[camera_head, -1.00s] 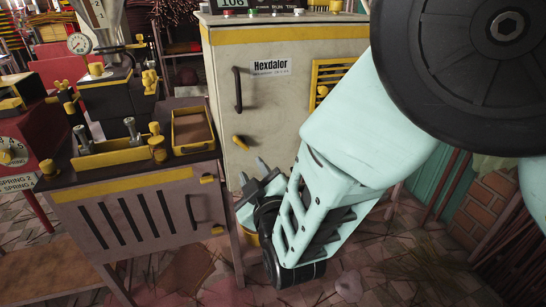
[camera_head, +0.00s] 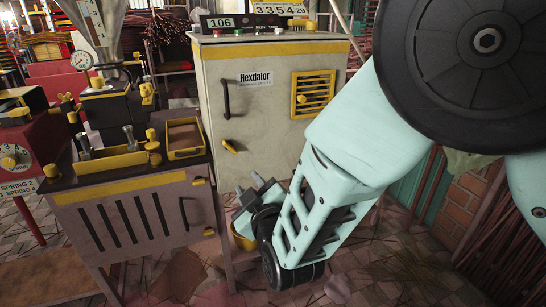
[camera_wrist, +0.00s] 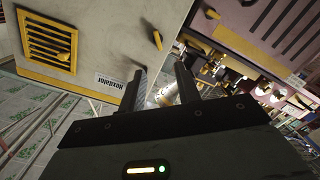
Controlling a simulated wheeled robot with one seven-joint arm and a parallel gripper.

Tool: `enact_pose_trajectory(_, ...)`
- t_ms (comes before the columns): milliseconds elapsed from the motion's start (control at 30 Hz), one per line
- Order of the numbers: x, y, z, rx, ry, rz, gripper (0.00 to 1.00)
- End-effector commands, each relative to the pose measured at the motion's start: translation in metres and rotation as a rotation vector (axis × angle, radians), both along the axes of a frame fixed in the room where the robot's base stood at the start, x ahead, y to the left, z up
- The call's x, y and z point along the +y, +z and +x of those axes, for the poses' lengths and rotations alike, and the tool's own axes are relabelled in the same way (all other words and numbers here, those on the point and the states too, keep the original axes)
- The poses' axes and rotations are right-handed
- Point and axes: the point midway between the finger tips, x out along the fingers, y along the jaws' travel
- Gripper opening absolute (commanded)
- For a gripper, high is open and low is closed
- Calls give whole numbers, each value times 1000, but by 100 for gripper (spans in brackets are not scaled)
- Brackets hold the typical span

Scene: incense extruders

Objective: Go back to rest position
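My gripper (camera_head: 249,190) hangs low in front of the Hexdalor cabinet, to the right of the low slotted machine, on my folded pale-green arm. In the wrist view its two dark fingers (camera_wrist: 159,85) stand apart with a gap between them. Nothing is held between the fingers; the background shows through. The cream Hexdalor cabinet (camera_head: 262,125) has a yellow top band, dark handle and yellow vent. It also shows tilted in the wrist view (camera_wrist: 100,40).
The slotted machine (camera_head: 165,222) with a yellow tray (camera_head: 186,153) stands left of my gripper. A red dial box (camera_head: 22,165) is at the far left. A yellow bucket (camera_head: 243,238) sits partly hidden behind my gripper. Brick work (camera_head: 467,215) and bundled sticks stand right.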

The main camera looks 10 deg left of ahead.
Motion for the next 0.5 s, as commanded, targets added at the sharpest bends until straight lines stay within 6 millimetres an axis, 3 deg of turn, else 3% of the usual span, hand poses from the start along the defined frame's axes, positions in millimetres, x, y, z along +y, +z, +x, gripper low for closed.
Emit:
enact_pose_trajectory(133,-22,4,-3,248,3,16,33)
enact_pose_trajectory(233,-43,5,-21,469,9,16,33)
enact_pose_trajectory(367,-77,7,-58,739,2,-14,33)
enact_pose_trajectory(500,-124,10,-109,999,-41,-84,33)
